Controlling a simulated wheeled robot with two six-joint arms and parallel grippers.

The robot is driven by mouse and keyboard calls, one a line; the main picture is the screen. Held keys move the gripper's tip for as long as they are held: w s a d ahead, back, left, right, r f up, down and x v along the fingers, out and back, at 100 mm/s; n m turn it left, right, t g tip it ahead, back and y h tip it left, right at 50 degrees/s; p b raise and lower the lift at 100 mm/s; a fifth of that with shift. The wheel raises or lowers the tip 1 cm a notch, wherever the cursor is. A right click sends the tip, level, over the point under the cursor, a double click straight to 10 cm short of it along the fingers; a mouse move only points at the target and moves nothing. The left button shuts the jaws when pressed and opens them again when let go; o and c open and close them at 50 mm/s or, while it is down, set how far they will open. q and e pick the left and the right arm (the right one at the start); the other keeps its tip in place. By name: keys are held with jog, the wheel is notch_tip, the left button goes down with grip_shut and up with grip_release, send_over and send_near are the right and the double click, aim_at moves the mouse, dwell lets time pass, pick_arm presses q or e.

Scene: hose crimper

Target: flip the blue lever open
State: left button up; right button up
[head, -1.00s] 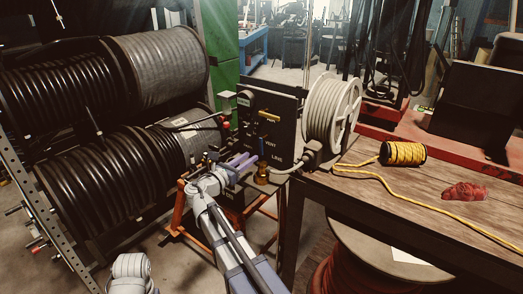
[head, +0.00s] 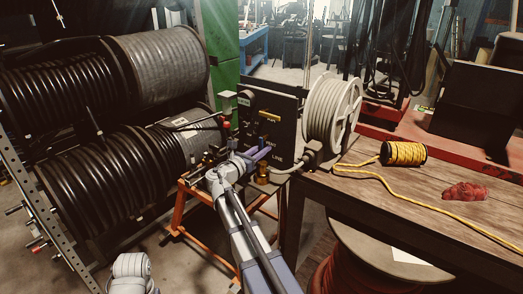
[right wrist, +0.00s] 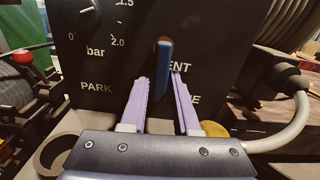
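The blue lever (right wrist: 165,68) stands upright on the front of a dark panel in the right wrist view, by lettering that is partly covered. My right gripper (right wrist: 160,77) is open, with one lilac finger on each side of the lever's lower part. A gap shows on the left; the right finger is very close, and I cannot tell whether it touches. In the head view my right gripper (head: 258,153) is at the panel (head: 285,125), and its fingers largely hide the lever. My left gripper is not in view.
The panel also carries a yellow handle (head: 269,116), a gauge (right wrist: 92,8) and a brass fitting (head: 262,174). A red knob (right wrist: 22,57) is at the left. A white hose reel (head: 325,110) stands right of the panel. The wooden bench (head: 430,185) holds yellow rope (head: 403,154) and a red cloth (head: 464,191).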

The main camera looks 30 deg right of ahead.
grip_shut()
jog(key=shift+w+m, duration=0.15)
jog(key=shift+m, duration=0.35)
jog(key=shift+o, duration=0.5)
grip_release()
jog(key=shift+a, duration=0.15)
